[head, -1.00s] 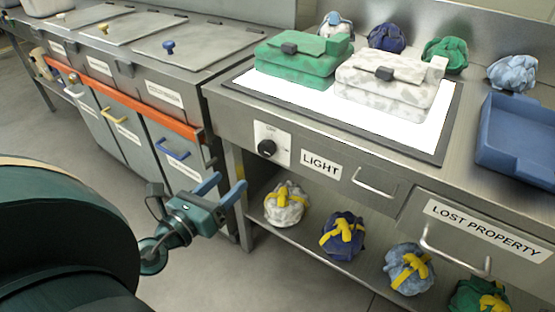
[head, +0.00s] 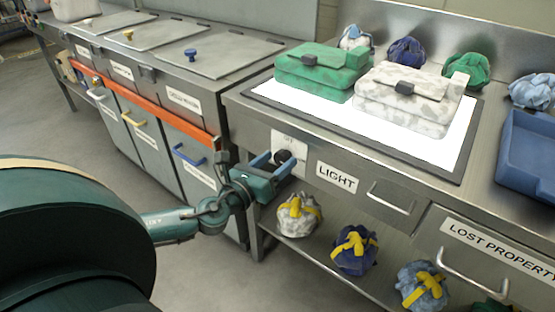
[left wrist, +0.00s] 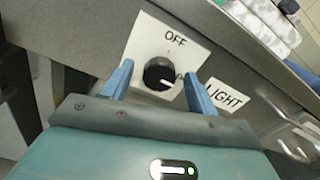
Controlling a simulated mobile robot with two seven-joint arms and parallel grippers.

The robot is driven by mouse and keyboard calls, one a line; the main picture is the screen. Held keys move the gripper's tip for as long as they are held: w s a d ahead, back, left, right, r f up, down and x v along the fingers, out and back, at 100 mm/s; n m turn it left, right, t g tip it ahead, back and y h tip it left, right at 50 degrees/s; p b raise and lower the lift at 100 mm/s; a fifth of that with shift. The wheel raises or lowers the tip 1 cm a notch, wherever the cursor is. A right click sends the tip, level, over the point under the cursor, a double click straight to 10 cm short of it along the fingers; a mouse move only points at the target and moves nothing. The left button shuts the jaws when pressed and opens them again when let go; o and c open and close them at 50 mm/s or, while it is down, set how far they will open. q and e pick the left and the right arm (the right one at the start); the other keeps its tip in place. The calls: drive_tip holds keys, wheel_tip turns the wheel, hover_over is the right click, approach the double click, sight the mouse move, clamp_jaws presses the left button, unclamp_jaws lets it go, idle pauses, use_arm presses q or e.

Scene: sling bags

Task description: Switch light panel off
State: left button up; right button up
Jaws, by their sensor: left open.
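The light panel (head: 437,147) is a glowing white surface set in the counter top. Its black knob (head: 283,156) sits on a white plate (head: 276,139) on the counter's front, left of the LIGHT label (head: 337,178). In the left wrist view the knob (left wrist: 158,74) stands between my blue fingers, its pale mark pointing right, away from the OFF word above it. My left gripper (head: 276,162) is open in front of the knob, one finger on each side; I cannot tell whether they touch it. My right gripper is not in view.
A green bag (head: 318,66) and a white mottled bag (head: 408,97) lie on the panel. A blue tray (head: 526,160) stands at right. Bundled bags line the back and lower shelf. A drawer handle (head: 390,198) sticks out right of the label.

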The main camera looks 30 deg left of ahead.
use_arm(q)
drive_tip(key=shift+w, duration=0.55)
drive_tip(key=shift+c, duration=0.5)
drive_tip(key=c, duration=0.9)
